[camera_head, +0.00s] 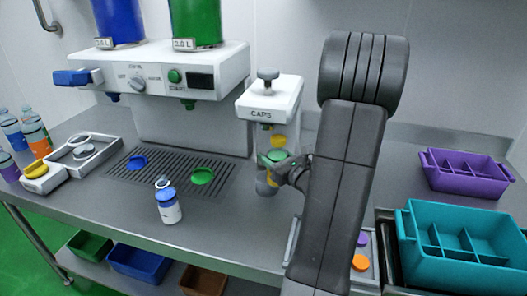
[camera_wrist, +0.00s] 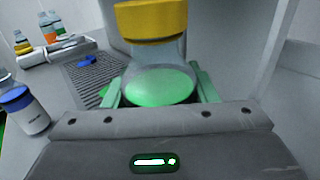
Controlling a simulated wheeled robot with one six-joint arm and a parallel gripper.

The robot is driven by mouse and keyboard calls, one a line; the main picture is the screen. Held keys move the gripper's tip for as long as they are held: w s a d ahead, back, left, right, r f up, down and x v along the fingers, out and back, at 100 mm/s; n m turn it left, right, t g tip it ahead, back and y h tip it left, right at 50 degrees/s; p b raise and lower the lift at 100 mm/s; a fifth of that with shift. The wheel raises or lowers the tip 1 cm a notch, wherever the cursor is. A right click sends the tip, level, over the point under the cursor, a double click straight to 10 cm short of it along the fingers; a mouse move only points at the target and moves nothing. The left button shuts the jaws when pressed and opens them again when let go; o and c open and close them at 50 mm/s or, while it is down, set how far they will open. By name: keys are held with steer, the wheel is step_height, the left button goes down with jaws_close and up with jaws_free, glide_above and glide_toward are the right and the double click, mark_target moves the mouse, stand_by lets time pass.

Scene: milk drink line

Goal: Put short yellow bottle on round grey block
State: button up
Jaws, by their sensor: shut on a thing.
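Round grey shapes (camera_head: 84,152), which may be the round grey block, lie in a white frame at the left.
Several bottles stand at far left. Purple (camera_head: 465,180) and teal (camera_head: 425,265) crates are at right.

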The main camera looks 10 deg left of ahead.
steer(key=shift+w+a+f+p, duration=0.15)
steer(key=shift+w+a+f, duration=0.1)
steer(key=shift+w+a, duration=0.4)
steer(key=shift+w+a+f+p, duration=0.15)
steer(key=shift+w+a+f, duration=0.1)
steer(key=shift+w+a, duration=0.35)
steer(key=shift+w+a+f+p, duration=0.15)
steer(key=shift+w+a+f, duration=0.1)
steer(key=shift+w+a, duration=0.35)
steer(key=shift+s+a, duration=0.1)
steer(key=shift+f, duration=0.2)
steer(key=o, duration=1.1)
steer(key=shift+o, duration=0.2)
steer(key=shift+r, duration=0.15)
steer(key=shift+r, duration=0.2)
steer(key=b+v, duration=0.1)
steer(key=v, duration=1.1)
steer(key=shift+b, duration=0.4)
